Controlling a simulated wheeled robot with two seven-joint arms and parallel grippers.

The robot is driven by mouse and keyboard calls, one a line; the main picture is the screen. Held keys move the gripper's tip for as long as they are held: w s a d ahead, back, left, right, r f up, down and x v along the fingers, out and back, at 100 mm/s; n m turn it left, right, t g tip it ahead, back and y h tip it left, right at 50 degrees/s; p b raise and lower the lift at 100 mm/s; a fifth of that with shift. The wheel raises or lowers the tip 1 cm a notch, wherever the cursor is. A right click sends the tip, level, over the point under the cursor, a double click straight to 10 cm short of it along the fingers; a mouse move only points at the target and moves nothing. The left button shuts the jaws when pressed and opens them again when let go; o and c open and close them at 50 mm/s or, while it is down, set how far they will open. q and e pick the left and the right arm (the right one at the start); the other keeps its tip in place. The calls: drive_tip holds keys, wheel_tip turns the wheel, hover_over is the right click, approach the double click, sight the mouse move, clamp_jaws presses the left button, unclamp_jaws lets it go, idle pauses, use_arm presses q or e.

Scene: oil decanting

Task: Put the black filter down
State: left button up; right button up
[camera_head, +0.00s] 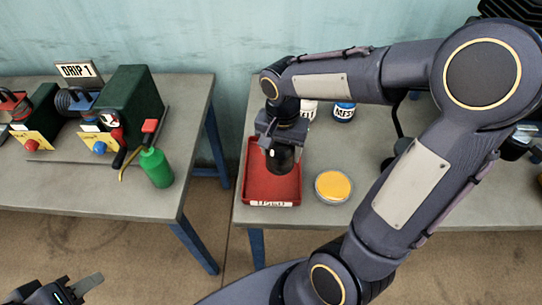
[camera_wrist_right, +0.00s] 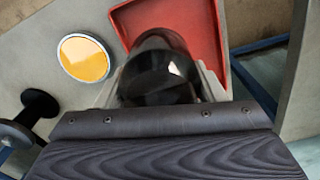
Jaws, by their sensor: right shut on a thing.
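The black filter (camera_head: 279,158) is a dark cylinder held in my right gripper (camera_head: 280,145), over the red tray (camera_head: 287,190) in the head view. In the right wrist view the filter (camera_wrist_right: 160,72) sits between the two pale fingers of the right gripper (camera_wrist_right: 165,85), with the red tray (camera_wrist_right: 205,15) behind it. I cannot tell whether the filter touches the tray floor. The tray has a white label on its front edge. My left gripper (camera_head: 75,289) is at the bottom left of the head view, with its fingers apart and nothing seen between them.
A round dish with yellow contents (camera_head: 333,187) stands right of the tray. Jars with white labels, one blue (camera_head: 344,111), stand behind. The left table (camera_head: 90,193) holds green machines (camera_head: 130,105) and a green oil can (camera_head: 156,167). A gap separates the two tables.

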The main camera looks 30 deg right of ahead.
drive_tip(key=w+f, duration=0.2)
drive_tip(key=f, duration=0.1)
drive_tip(key=w+f, duration=0.2)
drive_tip(key=shift+d+f, duration=0.1)
drive_tip(key=shift+d, duration=0.1)
drive_tip(key=shift+w+f, duration=0.15)
drive_tip(key=shift+f, duration=1.5)
drive_tip(key=shift+f, duration=0.25)
drive_tip(key=o, duration=1.2)
drive_tip(key=shift+r, duration=0.1)
